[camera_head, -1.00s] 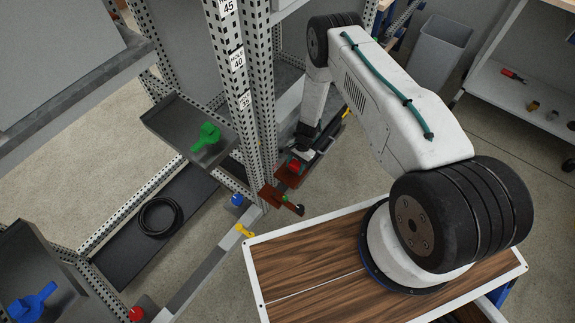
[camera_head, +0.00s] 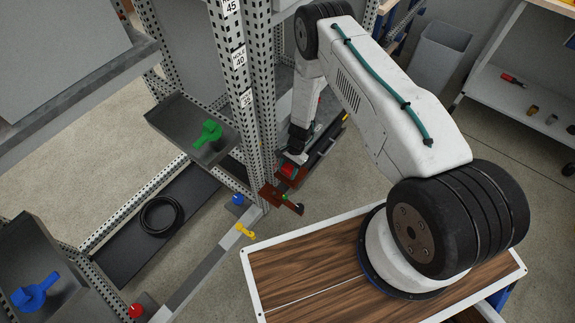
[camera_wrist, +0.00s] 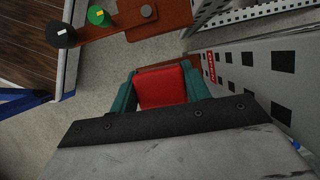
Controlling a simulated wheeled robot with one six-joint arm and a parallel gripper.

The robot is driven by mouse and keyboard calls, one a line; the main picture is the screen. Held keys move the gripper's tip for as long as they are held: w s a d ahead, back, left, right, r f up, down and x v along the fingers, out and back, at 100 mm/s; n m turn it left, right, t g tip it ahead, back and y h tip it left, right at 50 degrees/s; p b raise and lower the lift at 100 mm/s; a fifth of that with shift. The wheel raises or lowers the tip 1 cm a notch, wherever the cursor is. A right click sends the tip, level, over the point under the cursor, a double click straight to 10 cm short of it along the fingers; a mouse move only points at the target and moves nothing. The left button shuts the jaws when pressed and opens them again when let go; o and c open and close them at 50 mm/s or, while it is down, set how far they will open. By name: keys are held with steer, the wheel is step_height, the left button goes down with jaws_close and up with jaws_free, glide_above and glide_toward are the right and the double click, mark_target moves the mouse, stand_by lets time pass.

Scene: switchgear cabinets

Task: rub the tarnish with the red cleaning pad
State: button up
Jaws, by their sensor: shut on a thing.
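My gripper (camera_wrist: 161,90) has teal fingers and is shut on the red cleaning pad (camera_wrist: 165,88). In the head view the pad (camera_head: 288,170) shows as a small red patch below my wrist, beside the perforated post. A reddish-brown plate (camera_wrist: 158,67) shows just beyond the pad's far edge in the wrist view, and the pad covers part of it. I cannot tell whether the pad touches the plate. I cannot make out the tarnish; it may be hidden by the pad.
A brown bar (camera_head: 278,197) with a green knob (camera_wrist: 98,16) and a black knob (camera_wrist: 60,33) sticks out nearby. The perforated post (camera_head: 238,90) stands close beside my gripper. A wood-topped surface (camera_head: 300,265) lies in front. A tray holds a green handle (camera_head: 207,134).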

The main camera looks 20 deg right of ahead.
steer(key=shift+r, duration=2)
steer(key=shift+s, duration=0.1)
